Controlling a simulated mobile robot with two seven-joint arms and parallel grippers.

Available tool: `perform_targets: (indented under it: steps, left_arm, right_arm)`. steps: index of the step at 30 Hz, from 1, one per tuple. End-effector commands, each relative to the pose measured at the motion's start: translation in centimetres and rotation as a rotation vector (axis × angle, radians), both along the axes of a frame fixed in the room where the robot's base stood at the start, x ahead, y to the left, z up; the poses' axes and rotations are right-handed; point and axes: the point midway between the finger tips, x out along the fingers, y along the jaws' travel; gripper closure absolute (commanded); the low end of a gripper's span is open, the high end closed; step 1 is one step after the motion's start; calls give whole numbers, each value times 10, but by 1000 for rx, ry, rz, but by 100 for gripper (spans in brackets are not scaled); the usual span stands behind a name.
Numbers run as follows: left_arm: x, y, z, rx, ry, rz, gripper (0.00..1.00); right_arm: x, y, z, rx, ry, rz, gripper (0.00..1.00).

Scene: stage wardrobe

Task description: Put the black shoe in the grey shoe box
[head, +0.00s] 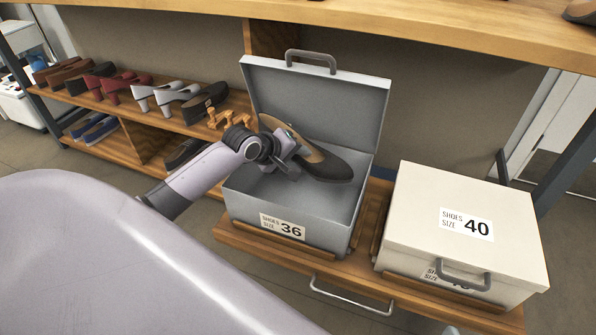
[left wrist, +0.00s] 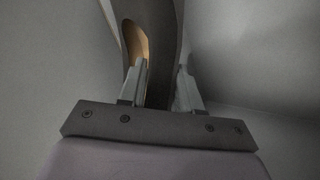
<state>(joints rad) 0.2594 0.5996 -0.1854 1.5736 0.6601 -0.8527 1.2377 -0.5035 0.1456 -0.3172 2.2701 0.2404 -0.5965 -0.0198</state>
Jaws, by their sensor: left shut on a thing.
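The grey shoe box (head: 247,192) stands open on the wooden shelf, with its lid raised at the back and a "SHOES SIZE 36" label on its front. The black shoe (head: 335,166) has a tan inside and is over the box opening, partly within it. My left gripper (head: 288,160) is shut on the shoe at its left end. In the left wrist view the two fingers (left wrist: 160,88) stand on either side of the dark shoe (left wrist: 163,45), with grey walls around. Whether the shoe touches the box floor cannot be told.
A closed cream box (head: 408,219) marked size 40 stands to the right of the grey box. Several shoes, red (head: 121,84), white (head: 160,94) and dark, line the shelf at the left. A wooden shelf edge (head: 420,28) runs above the raised lid.

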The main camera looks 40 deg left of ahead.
Motion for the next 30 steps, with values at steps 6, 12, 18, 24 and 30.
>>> perform_targets:
  steps: [6, 12, 18, 24, 30]
  left_arm:
    - [0, 0, -18, -1, -2, 0, 100]
    - [7, 2, -39, 0, -5, 0, 100]
    - [8, 2, -37, 0, -4, -1, 100]
    - [8, 2, -40, -1, -3, 0, 100]
    - [8, 2, -46, -1, -3, 1, 100]
  right_arm:
    - [2, 6, -4, 37, 1, 11, 43]
    - [3, 14, -7, 93, -6, 32, 43]
    - [3, 15, -4, 99, -8, 33, 43]
    - [3, 15, -3, 100, -6, 33, 43]
    - [3, 16, -3, 103, -3, 35, 43]
